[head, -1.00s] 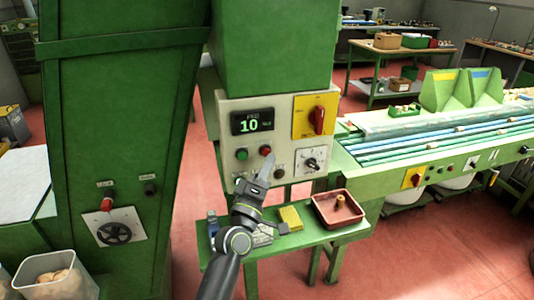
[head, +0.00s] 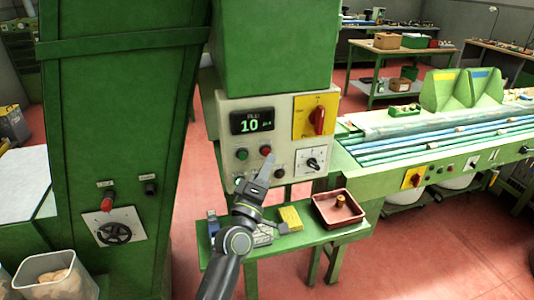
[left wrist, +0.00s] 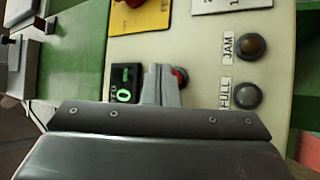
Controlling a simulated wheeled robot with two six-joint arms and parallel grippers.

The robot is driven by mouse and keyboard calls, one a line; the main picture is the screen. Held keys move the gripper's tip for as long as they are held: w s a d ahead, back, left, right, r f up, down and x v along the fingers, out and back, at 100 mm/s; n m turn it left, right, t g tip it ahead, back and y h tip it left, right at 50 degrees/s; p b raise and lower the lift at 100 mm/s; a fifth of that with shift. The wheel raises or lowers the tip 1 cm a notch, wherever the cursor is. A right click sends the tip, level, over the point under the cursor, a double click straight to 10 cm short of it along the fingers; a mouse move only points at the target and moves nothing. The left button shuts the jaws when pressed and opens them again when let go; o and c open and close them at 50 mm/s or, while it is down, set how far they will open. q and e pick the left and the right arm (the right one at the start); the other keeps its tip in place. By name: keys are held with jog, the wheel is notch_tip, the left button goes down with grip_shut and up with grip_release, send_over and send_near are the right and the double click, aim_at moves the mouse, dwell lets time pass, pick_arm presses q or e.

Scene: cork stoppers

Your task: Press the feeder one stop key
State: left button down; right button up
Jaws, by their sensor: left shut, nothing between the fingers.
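The control panel (head: 285,143) on the green machine carries a green key (head: 241,154) and a red key (head: 265,149) below a lit display (head: 252,121) reading 10. My left gripper (head: 268,160) is shut and empty, its fingertips just below the red key in the head view. In the left wrist view the closed fingertips (left wrist: 161,72) partly hide the red key (left wrist: 181,76). I cannot tell whether they touch it or the panel. No label for the red key is readable. My right gripper is not in view.
Near the keys are a red rotary switch (head: 318,120) on a yellow plate, a dial (head: 312,162), and lamps labelled JAM (left wrist: 251,46) and FULL (left wrist: 247,95). Below, a green bench (head: 322,236) holds a red tray (head: 326,221) and a yellow block (head: 291,217).

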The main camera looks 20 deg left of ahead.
pick_arm(q)
jog(key=shift+w+a, duration=0.3)
jog(key=shift+w, duration=0.05)
jog(key=shift+w+a, duration=0.2)
jog(key=shift+w, duration=0.15)
dwell(0.8)
jog(key=shift+s+d, duration=0.1)
jog(key=shift+s, duration=0.05)
jog(key=shift+s+d, duration=0.4)
jog(key=shift+s, duration=0.15)
jog(key=s+d, duration=0.1)
jog(key=s+d+b, duration=0.1)
jog(key=s+b, duration=0.1)
jog(key=s, duration=0.1)
jog(key=shift+s+d, duration=0.1)
jog(key=shift+d, duration=0.3)
